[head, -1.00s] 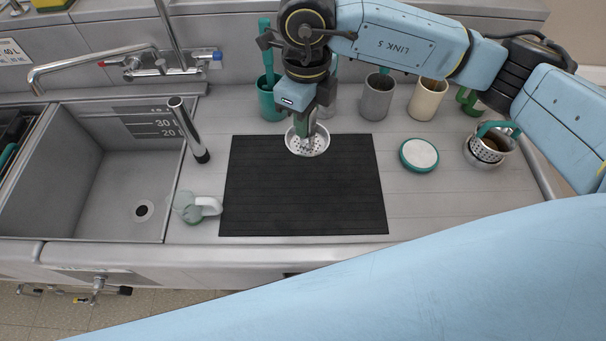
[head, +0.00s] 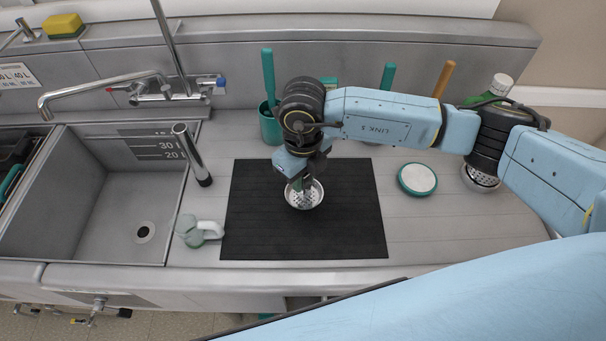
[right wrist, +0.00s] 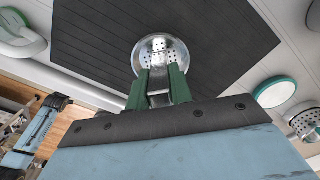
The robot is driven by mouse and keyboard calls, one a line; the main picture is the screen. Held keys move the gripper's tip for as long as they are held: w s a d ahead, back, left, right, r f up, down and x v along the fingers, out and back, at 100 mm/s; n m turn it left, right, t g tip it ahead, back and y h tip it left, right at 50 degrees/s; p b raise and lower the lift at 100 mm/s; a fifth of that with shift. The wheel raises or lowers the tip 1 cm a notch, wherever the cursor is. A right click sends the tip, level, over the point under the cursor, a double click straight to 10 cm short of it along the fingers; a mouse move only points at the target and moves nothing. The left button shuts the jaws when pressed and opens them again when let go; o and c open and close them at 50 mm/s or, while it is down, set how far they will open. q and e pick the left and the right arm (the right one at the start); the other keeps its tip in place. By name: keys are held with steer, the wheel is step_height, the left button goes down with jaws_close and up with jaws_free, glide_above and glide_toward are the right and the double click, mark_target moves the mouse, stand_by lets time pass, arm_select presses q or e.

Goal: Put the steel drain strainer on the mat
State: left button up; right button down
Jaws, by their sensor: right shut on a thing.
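The steel drain strainer (head: 304,196) is a small round perforated bowl. In the head view it shows over the upper middle of the black mat (head: 260,232). My right gripper (head: 302,184) is shut on it from above. In the right wrist view the strainer (right wrist: 158,54) sits between the green fingertips of my gripper (right wrist: 158,85), with the black mat (right wrist: 90,30) behind it. I cannot tell whether the strainer touches the mat or hangs just above it. My left gripper is not in view.
A white and teal round lid (head: 417,179) lies right of the mat. A pale green and white item (head: 197,231) stands at its left edge. A sink (head: 90,200) with faucet is on the left. Behind the mat is a teal cup (head: 271,125); another strainer (head: 481,178) is at right.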

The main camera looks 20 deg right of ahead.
steer(key=shift+f, duration=0.1)
steer(key=shift+f, duration=0.15)
steer(key=c, duration=1.3)
jaws_free()
steer(key=shift+o, duration=0.2)
steer(key=shift+r, duration=0.2)
step_height(320, 180, up, 12)
steer(key=shift+b, duration=0.35)
